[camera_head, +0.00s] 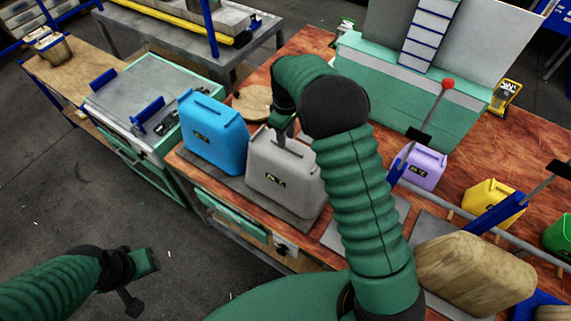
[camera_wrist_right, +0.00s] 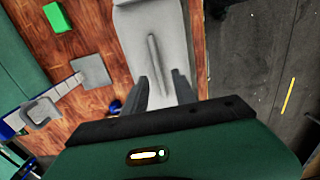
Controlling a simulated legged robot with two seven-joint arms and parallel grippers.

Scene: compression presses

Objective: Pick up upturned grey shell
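The grey shell (camera_head: 284,178) stands on the wooden bench beside a blue shell (camera_head: 213,138), with a small dark label on its front and a raised ridge along its top. My right gripper (camera_head: 284,132) is just above its top, partly hidden by my arm. In the right wrist view the grey shell (camera_wrist_right: 150,22) lies below the open fingers (camera_wrist_right: 163,90). Its ridge (camera_wrist_right: 155,58) runs toward the gap between them. Whether the fingers touch it I cannot tell. My left gripper (camera_head: 138,284) hangs over the floor at lower left, away from the bench; its opening is unclear.
A purple shell (camera_head: 422,168), a yellow one (camera_head: 492,203) and a green one (camera_head: 560,235) stand to the right. Blue lever arms (camera_head: 500,212) and a wooden block (camera_head: 474,272) are near them. A teal press (camera_head: 415,95) stands behind. Floor is open at left.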

